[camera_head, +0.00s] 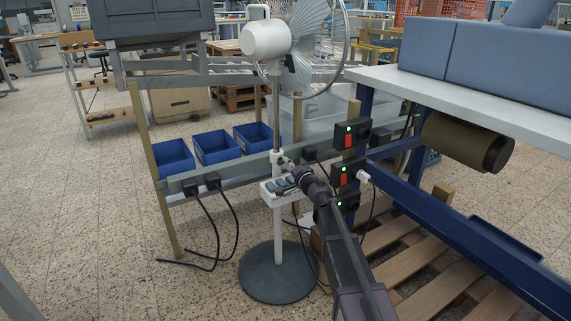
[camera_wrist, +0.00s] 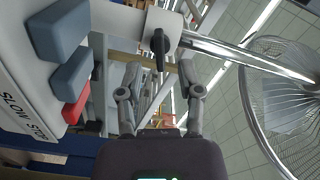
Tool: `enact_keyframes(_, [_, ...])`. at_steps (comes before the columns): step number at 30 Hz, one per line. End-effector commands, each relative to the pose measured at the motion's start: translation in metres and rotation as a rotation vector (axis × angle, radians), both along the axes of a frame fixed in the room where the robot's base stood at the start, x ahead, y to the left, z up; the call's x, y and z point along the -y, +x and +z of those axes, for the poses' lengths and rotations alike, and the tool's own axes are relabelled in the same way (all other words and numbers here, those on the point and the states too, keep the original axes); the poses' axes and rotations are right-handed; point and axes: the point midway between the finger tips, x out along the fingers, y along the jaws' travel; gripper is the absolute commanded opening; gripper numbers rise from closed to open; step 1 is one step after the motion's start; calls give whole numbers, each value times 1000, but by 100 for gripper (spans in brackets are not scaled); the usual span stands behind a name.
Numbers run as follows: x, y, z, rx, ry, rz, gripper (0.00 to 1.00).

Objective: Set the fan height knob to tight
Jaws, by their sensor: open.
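The white pedestal fan (camera_head: 266,38) stands upright on its round dark base (camera_head: 280,272). In the wrist view the black fan height knob (camera_wrist: 159,43) sits on the white collar (camera_wrist: 160,22) where the chrome pole (camera_wrist: 215,50) enters. My gripper (camera_wrist: 160,72) is open, with one finger on each side of the knob's line. The knob appears just ahead of the fingertips, and I see no clear contact. In the head view my gripper (camera_head: 285,165) reaches the collar, and the knob is too small to make out there.
The fan's control box with blue-grey and red buttons (camera_wrist: 75,105) lies close on the left in the wrist view. Black socket boxes (camera_head: 351,133) with red switches stand right of my arm. Blue bins (camera_head: 172,158) sit behind the rail, and cables hang below it.

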Motion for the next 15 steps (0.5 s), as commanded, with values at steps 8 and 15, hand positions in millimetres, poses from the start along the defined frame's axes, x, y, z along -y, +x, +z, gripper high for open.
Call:
enact_keyframes(8, [27,-42,0,0,0,-1,47])
enact_keyframes(15, [44,-67,0,0,0,-1,47])
